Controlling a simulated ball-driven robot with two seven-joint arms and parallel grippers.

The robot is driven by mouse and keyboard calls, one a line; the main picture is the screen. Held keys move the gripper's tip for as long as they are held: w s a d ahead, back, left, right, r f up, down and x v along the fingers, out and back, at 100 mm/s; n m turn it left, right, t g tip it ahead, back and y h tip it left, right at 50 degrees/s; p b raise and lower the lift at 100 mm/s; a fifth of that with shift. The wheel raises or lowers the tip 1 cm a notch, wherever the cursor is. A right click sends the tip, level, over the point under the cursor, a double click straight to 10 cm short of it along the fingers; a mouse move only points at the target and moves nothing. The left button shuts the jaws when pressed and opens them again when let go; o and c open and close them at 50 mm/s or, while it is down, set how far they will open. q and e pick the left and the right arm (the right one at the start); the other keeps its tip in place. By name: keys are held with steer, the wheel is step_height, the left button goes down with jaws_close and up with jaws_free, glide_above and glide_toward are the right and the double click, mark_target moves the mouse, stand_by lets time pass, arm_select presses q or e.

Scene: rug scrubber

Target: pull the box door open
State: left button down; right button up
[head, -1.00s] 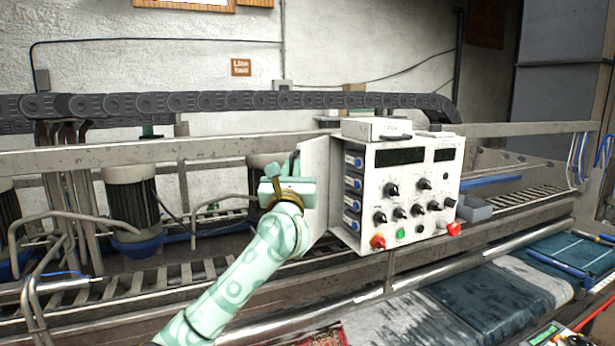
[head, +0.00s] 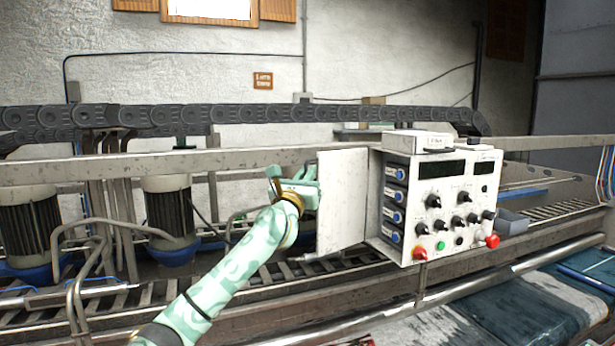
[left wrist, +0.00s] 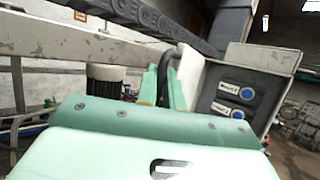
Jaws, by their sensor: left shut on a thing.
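The white control box (head: 408,238) stands on the machine frame, right of centre in the head view. Its door (head: 343,200) is a white panel on the box's left side, swung wide open, with inner switches with blue knobs (head: 393,194) showing. My left gripper (head: 308,184) is at the door's outer edge, shut on the door's handle. In the left wrist view the dark curved handle (left wrist: 171,78) shows between the green fingers, and the box's blue knobs (left wrist: 238,92) are to the right. The exact grip is partly hidden. My right gripper is not in view.
A beam and a dark cable chain (head: 250,113) run behind the box. Motors with blue bases (head: 170,215) and bent pipes stand to the left. A small grey bin (head: 512,222) sits right of the box. A rail runs below in front.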

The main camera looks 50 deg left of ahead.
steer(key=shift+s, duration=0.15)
arm_select(q)
steer(key=c, duration=1.5)
jaws_free()
steer(key=shift+c, duration=0.2)
steer(key=shift+s, duration=0.15)
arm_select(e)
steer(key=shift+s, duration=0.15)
